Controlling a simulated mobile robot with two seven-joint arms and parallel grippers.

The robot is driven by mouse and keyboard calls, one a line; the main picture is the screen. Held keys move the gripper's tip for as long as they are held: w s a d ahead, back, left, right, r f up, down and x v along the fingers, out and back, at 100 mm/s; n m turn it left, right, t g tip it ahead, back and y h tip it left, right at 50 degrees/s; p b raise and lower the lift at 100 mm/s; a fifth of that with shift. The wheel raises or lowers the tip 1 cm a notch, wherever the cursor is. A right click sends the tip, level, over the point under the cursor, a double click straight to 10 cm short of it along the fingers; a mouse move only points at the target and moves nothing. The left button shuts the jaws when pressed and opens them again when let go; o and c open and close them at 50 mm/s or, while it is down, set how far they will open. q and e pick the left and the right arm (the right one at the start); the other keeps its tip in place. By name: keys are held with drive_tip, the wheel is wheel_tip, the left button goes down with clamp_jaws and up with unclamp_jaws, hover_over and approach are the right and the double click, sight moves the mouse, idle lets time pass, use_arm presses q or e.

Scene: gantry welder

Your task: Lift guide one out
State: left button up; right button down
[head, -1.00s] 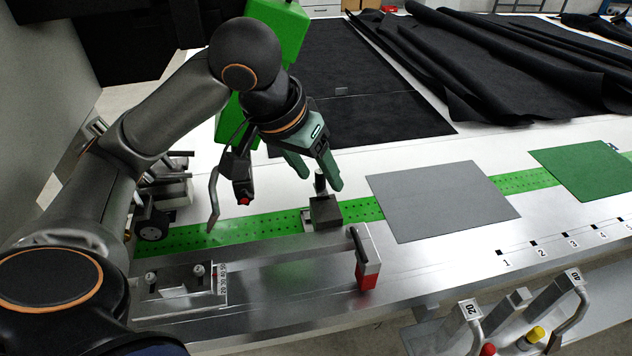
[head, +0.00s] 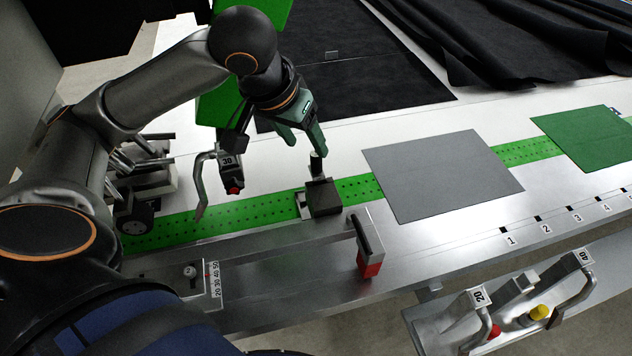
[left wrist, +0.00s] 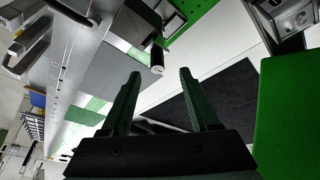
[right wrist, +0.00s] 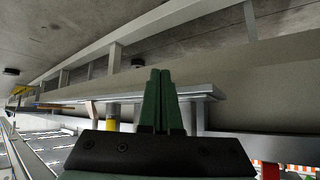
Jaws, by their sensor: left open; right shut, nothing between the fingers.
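A dark block with an upright round peg (head: 323,198) sits on the green perforated strip; no mark shows whether it is guide one. The peg also shows in the left wrist view (left wrist: 157,60), just beyond and roughly between the fingers. My left gripper (head: 311,150) is open, its fingertips near the top of the peg; nothing is held. In the left wrist view the two fingers (left wrist: 160,73) are apart with a clear gap. My right gripper (right wrist: 160,72) is shut and empty in the right wrist view, away from the block; it is not in the head view.
A red-based handle (head: 368,250) stands in front of the block. A grey sheet (head: 440,175) lies to the right. Holders marked 20 and 40 (head: 525,305) stand at the front right.

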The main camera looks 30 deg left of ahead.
sight(315, 154)
use_arm(q)
drive_tip(key=shift+x, duration=3)
drive_tip(key=shift+w+d+r, duration=0.1)
drive_tip(key=shift+w+d, duration=0.1)
clamp_jaws()
